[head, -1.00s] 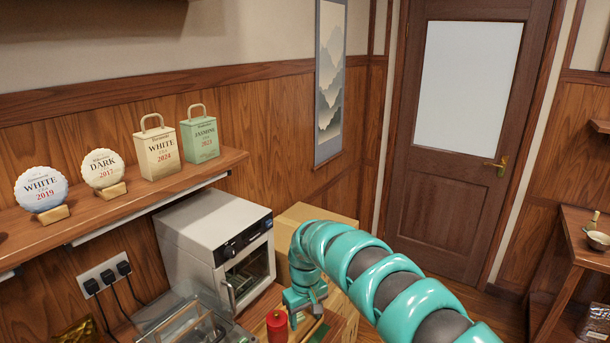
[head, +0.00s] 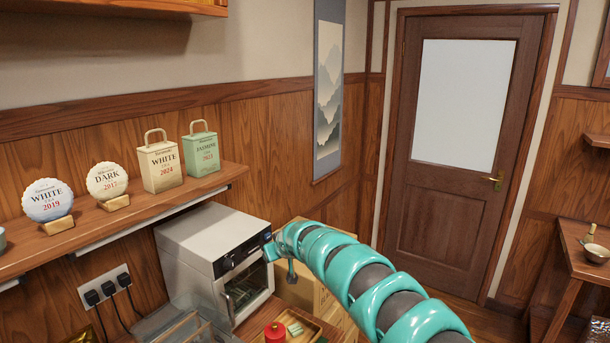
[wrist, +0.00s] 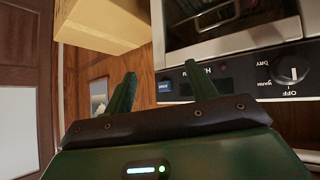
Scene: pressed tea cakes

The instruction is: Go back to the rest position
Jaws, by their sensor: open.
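My gripper (head: 291,272) is raised at the end of my teal arm, just right of the white oven (head: 212,240) in the head view. In the wrist view my gripper (wrist: 161,75) shows two green fingers, apart with nothing between them. The oven's control panel (wrist: 235,82), with its dial, is close beyond the fingers. In the head view part of my gripper is hidden behind the arm's bend.
A red canister (head: 275,333) and a wooden tray (head: 318,330) with small items stand below. Cardboard boxes (head: 305,293) are behind my arm. A shelf (head: 140,205) with tea cakes and tins runs along the left wall. A door (head: 459,150) is at the back.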

